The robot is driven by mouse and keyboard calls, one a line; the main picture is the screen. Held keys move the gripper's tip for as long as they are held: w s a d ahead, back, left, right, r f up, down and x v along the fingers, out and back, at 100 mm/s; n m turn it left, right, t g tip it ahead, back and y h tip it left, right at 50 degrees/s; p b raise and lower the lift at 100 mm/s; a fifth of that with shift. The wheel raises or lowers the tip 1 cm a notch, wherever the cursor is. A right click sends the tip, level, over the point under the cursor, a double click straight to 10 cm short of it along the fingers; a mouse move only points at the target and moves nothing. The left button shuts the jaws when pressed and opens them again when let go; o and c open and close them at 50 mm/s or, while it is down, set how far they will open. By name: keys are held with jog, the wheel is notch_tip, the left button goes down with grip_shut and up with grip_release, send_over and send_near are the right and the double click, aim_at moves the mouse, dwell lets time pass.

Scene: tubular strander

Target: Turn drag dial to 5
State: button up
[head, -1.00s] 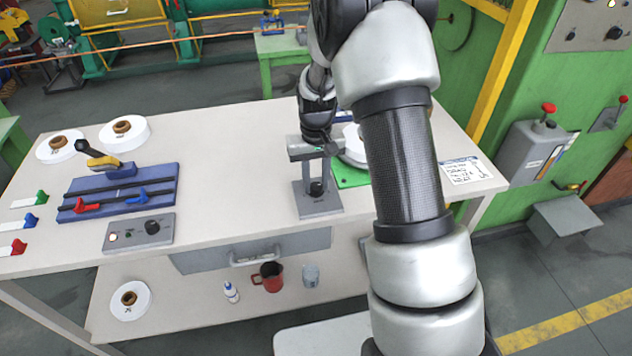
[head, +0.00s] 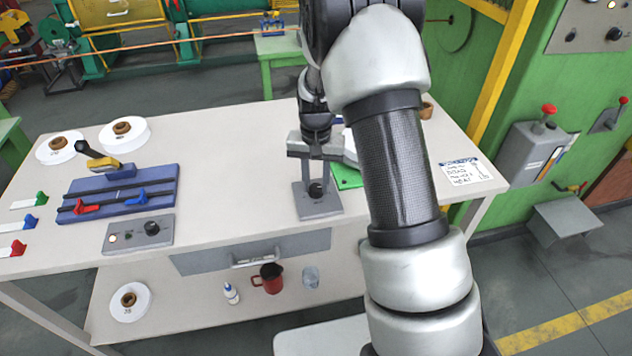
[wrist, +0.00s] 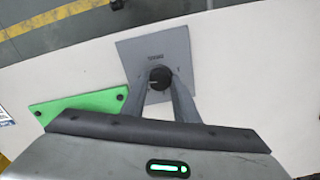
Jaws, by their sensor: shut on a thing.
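The drag dial is a black round knob (head: 316,190) on a small grey plate (head: 305,207) at the front middle of the bench. In the wrist view the dial (wrist: 159,76) sits on the grey plate (wrist: 139,48), with a light pointer mark on its face; its numbers are too small to read. My gripper (head: 317,183) reaches down from above, its two grey fingers on either side of the dial. In the wrist view the fingertips (wrist: 160,80) close on the dial's sides.
A green plate (head: 347,176) lies close right of the dial plate, partly behind my arm. A grey box with a black knob (head: 138,233) and a blue slotted fixture (head: 150,190) stand to the left. A written card (head: 466,171) lies at the right. The bench between is clear.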

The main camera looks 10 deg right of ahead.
aim_at(316, 186)
jog(key=o, duration=1.1)
jog(key=shift+c, duration=0.2)
notch_tip(316, 186, up, 18)
jog(key=p, duration=0.1)
jog(key=shift+f, duration=0.25)
